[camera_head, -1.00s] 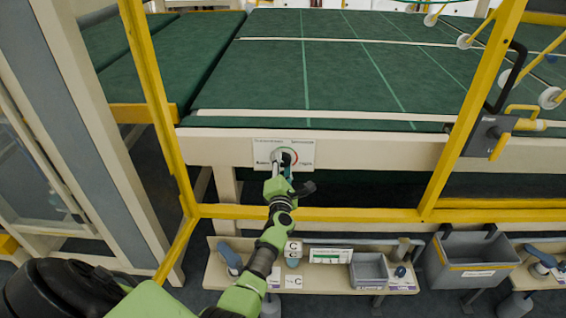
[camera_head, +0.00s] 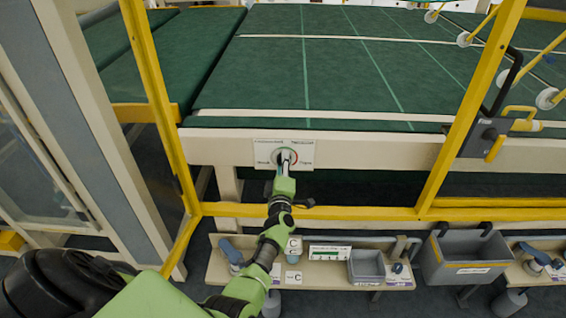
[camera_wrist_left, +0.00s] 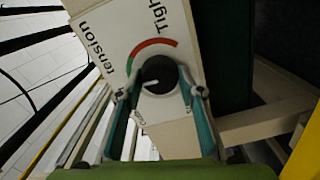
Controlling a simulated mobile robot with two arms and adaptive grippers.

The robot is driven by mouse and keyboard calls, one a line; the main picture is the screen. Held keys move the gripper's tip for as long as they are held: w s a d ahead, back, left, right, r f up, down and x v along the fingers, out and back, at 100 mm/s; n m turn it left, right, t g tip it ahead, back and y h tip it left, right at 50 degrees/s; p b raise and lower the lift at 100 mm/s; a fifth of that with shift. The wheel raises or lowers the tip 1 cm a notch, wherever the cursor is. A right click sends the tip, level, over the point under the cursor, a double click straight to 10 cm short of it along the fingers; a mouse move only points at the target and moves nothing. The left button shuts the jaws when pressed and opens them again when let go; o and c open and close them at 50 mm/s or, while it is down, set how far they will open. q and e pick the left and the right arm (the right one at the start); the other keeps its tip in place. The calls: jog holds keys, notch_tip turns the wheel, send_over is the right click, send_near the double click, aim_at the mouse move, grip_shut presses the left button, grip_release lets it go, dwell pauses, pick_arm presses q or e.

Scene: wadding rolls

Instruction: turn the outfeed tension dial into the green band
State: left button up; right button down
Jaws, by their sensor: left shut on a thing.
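The tension dial (camera_wrist_left: 158,70) is a dark round knob on a white label plate (camera_head: 262,147) on the cream front beam of the table. In the left wrist view a red and green arc curves around the knob's top and left. A short white mark on the knob points to the lower left, by the look of it below the green part. My left gripper (camera_head: 284,168) is at the plate, shut on the dial, with one finger on each side of it in the left wrist view (camera_wrist_left: 161,92). My right gripper is not in view.
A yellow guard frame (camera_head: 350,214) stands in front of the beam, and my left arm reaches over its lower bar. Below are a shelf (camera_head: 225,268) with a small grey bin (camera_head: 366,267) and a larger grey crate (camera_head: 470,262). A black-handled lever box (camera_head: 487,137) is at right.

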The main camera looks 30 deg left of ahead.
pick_arm(q)
jog(key=shift+m, duration=0.5)
jog(key=o, duration=1.1)
jog(key=shift+d, duration=0.1)
jog(key=v, duration=0.7)
jog(key=shift+s, duration=0.2)
jog(key=shift+d, duration=0.1)
